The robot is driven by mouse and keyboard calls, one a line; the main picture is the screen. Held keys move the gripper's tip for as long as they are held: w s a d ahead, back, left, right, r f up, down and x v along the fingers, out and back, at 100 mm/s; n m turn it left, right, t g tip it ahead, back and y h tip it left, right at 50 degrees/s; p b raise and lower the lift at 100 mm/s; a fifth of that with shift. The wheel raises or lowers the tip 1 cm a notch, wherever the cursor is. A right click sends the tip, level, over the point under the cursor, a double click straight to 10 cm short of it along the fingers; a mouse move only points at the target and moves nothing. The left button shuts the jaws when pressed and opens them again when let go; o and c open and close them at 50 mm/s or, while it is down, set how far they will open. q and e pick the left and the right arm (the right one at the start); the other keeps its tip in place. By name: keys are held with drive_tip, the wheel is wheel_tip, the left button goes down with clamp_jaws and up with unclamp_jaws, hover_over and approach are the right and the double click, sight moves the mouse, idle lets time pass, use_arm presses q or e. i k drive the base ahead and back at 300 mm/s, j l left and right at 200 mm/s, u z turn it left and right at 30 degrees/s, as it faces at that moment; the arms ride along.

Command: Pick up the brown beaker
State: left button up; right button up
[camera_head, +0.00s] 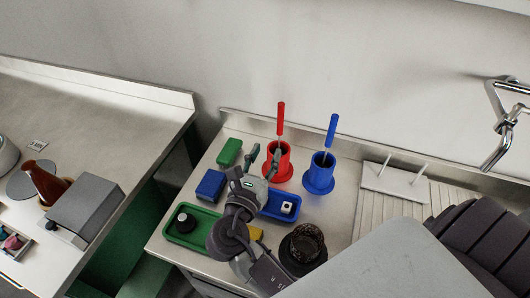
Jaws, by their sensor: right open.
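A dark brown, see-through round vessel (306,243), which looks like the brown beaker, stands at the front of the right bench. A red-brown cone-shaped vessel (46,184) stands on the left bench. My right gripper (264,157) is open, its fingers pointing toward the back wall beside the red holder. It is up and left of the dark brown vessel and apart from it. I cannot tell whether its fingers touch the red holder. My left gripper is not in view.
A red holder (282,170) and a blue holder (318,178) each hold an upright tool. Green and blue blocks, a green tray (207,239) and a blue tray (272,208) surround my arm. A white rack (396,183) stands right. A gap separates the benches.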

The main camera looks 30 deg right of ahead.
sight(307, 240)
drive_tip(key=k+j, duration=0.2)
drive_tip(key=j, duration=0.2)
drive_tip(key=k+j, duration=0.45)
drive_tip(key=j, duration=0.3)
